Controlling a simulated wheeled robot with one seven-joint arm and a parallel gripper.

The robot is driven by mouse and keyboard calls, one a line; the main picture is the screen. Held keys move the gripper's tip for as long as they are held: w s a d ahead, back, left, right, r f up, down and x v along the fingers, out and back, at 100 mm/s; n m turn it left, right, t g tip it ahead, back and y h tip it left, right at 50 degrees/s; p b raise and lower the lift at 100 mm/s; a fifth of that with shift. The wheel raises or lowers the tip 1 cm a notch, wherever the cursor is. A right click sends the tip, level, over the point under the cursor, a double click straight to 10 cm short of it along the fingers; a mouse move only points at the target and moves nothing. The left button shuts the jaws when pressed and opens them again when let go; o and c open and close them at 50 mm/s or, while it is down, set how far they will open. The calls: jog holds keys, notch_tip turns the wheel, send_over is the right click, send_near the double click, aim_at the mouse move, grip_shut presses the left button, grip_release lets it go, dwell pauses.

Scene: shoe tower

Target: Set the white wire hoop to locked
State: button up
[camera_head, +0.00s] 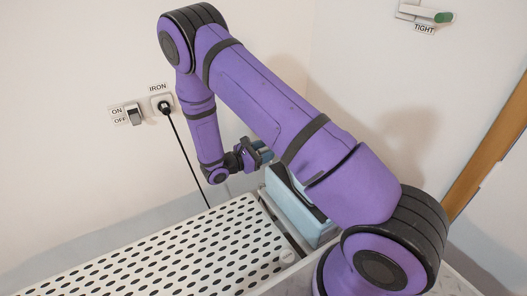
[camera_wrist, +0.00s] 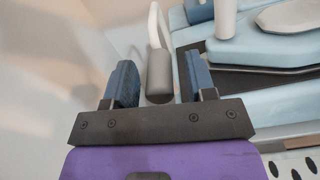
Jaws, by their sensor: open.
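In the wrist view, a white curved bar (camera_wrist: 154,24), which looks like the white wire hoop, rises from behind a grey rounded cylinder (camera_wrist: 159,72). My gripper (camera_wrist: 161,78) is open, with one blue finger on each side of the grey cylinder. I see a gap between the left finger and the cylinder; I cannot tell whether the right finger touches it. In the head view my gripper (camera_head: 262,153) is beside the pale blue appliance (camera_head: 298,215), which my arm partly covers. The hoop cannot be made out there, and no lock marking is readable.
A black cord runs from the IRON plug (camera_head: 164,104) down the wall, near an ON/OFF switch (camera_head: 133,114). A green-ended handle labelled TIGHT (camera_head: 442,17) is at upper right.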

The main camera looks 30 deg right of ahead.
grip_shut()
jog(key=shift+s, duration=0.1)
jog(key=s+f+m, duration=0.3)
jog(key=s+m, duration=0.3)
jog(key=m, duration=0.6)
jog(key=shift+f, duration=0.4)
